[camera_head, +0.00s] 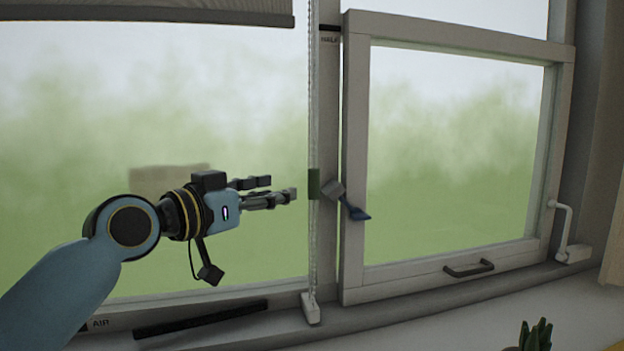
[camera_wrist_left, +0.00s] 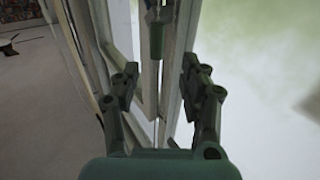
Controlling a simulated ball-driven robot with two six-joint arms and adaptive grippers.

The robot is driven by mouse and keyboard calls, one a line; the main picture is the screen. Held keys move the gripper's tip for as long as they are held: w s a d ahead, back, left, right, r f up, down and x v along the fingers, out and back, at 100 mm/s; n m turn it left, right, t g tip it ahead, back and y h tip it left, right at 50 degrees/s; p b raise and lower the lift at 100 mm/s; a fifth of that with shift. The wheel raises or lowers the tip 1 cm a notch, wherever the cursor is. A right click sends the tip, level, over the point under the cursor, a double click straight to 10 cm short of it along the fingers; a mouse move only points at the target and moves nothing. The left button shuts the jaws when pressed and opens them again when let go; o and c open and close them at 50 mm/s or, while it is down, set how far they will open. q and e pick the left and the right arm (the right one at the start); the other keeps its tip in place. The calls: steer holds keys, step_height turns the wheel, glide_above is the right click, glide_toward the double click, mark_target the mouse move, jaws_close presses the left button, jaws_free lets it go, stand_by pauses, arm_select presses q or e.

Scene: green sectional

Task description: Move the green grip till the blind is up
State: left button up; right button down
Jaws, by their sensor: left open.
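The green grip (camera_head: 314,183) is on the pale cord or chain that hangs along the post between the two window panes. The lower edge of the grey blind (camera_head: 180,12) shows at the top left, above most of the left pane. My left gripper (camera_head: 282,190) is open and empty, just left of the green grip, with its fingers pointing at it. In the left wrist view, the green grip (camera_wrist_left: 157,40) lies ahead, between and beyond the open fingers of my left gripper (camera_wrist_left: 158,80). My right gripper is not in view.
A grey latch with a blue handle (camera_head: 356,212) juts out just right of the grip. A white crank (camera_head: 563,225) and a dark pull handle (camera_head: 468,269) are at the right window. The sill (camera_head: 450,310) runs below, with a plant (camera_head: 536,335) in front.

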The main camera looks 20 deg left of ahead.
mark_target(309, 182)
arm_select(q)
steer(key=x, duration=0.4)
steer(key=shift+d+r+p, duration=0.25)
steer(key=shift+r+p, duration=0.05)
steer(key=shift+p, duration=0.05)
steer(key=x, duration=0.4)
steer(key=shift+w+f+p, duration=0.15)
steer(key=shift+w+p, duration=0.15)
steer(key=shift+p, duration=0.05)
steer(key=shift+w+d, duration=0.35)
steer(key=shift+w, duration=0.3)
steer(key=c, duration=0.3)
jaws_close()
steer(key=shift+f, duration=0.1)
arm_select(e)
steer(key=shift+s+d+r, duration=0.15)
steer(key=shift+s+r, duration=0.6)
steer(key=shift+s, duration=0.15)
arm_select(q)
steer(key=shift+w+f, duration=0.1)
steer(key=shift+w, duration=0.05)
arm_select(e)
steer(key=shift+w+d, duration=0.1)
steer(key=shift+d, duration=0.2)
